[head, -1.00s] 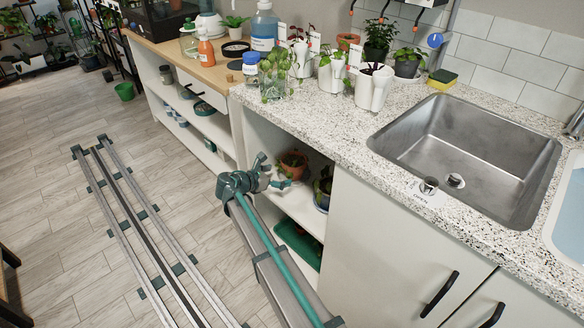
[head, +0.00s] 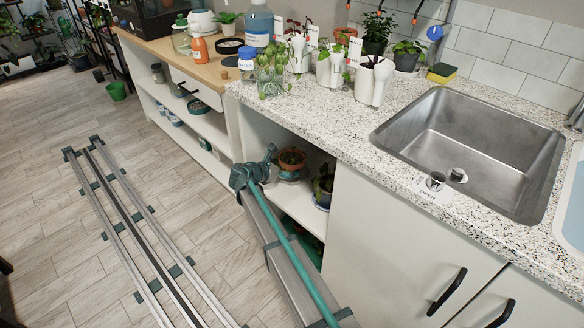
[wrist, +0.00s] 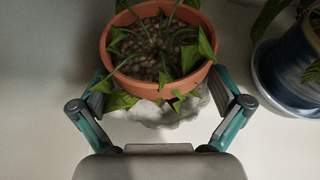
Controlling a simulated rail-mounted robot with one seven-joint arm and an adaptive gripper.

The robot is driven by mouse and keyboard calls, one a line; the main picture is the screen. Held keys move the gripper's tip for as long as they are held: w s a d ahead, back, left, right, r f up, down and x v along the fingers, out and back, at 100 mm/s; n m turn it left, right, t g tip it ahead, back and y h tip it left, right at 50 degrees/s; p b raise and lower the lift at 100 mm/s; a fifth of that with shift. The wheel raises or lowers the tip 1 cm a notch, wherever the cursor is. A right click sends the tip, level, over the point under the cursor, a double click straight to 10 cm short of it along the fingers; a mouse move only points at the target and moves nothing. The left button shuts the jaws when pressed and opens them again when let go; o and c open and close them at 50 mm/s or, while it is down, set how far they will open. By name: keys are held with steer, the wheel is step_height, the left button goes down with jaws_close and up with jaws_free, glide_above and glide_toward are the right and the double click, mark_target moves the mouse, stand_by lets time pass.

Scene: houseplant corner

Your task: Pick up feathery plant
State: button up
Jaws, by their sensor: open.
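A plant with pointed green leaves on thin stems grows in a terracotta pot (wrist: 114,73), between my fingers in the wrist view. The same pot appears on the upper shelf of the open cabinet in the head view (head: 292,161). I cannot tell for sure whether this is the feathery plant. My gripper (wrist: 160,94) is open, with one finger on each side of the pot's near part. Whether the fingers touch the pot is unclear. A pale, lumpy thing (wrist: 160,112) shows below the rim, partly hidden by leaves.
A blue pot (wrist: 284,72) with a dark-leaved plant stands close on the right; it also shows on the shelf in the head view (head: 323,190). The shelf's side wall and the countertop (head: 345,130) enclose the space. Several potted plants stand on the counter above.

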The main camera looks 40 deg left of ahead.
steer(key=x, duration=0.3)
steer(key=shift+w+f, duration=0.1)
steer(key=c, duration=1.4)
